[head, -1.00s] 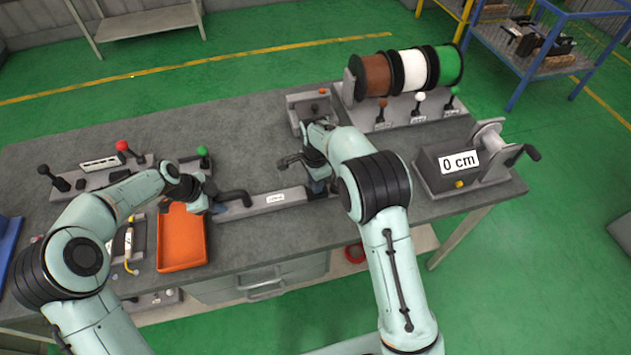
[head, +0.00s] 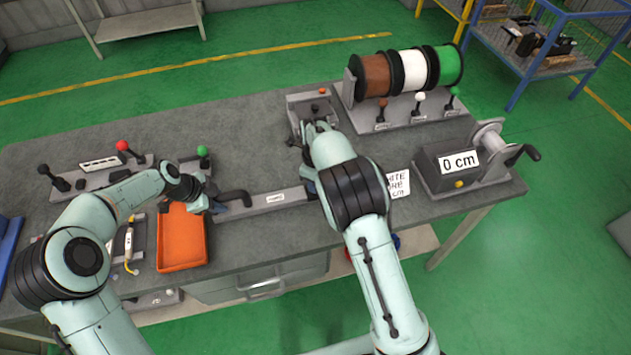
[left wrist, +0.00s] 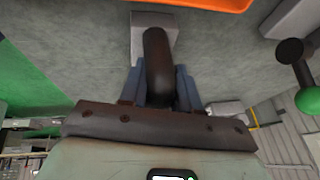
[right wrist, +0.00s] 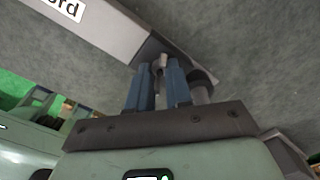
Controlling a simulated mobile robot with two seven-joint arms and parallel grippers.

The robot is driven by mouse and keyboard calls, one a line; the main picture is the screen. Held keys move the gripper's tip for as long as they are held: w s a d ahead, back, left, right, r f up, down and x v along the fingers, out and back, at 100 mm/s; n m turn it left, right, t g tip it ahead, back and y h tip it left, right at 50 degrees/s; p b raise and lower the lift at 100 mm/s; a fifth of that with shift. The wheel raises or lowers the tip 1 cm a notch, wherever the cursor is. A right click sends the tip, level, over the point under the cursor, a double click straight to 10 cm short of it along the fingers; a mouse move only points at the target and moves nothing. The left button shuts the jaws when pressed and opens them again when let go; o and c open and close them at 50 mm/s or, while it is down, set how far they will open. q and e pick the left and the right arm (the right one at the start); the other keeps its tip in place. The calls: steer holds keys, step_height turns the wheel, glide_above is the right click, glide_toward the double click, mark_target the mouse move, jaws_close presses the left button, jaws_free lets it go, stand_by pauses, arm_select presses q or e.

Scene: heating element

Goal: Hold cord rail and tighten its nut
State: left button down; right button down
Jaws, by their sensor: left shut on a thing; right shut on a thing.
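The cord rail (head: 270,199) is a long grey bar on the bench, with a white label and a dark curved handle (head: 234,197) at its left end. My left gripper (head: 213,203) is shut on this handle. The left wrist view shows the handle (left wrist: 157,55) between the blue fingers (left wrist: 160,85). My right gripper (right wrist: 160,80) is shut on a small grey piece (right wrist: 160,62), apparently the nut, by the rail's dark end block. In the head view my right arm hides the nut and most of that gripper.
An orange tray (head: 182,238) lies in front of the rail's left end. A grey fixture (head: 310,98) is behind my right wrist. Wire spools (head: 413,69), a cord winder (head: 447,168) and a white sign (head: 398,184) are to the right.

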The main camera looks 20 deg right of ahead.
steer(key=shift+m, duration=1.9)
steer(key=c, duration=1)
jaws_free()
steer(key=shift+c, duration=0.2)
step_height(320, 180, up, 12)
arm_select(q)
steer(key=c, duration=0.7)
jaws_free()
steer(key=shift+c, duration=0.2)
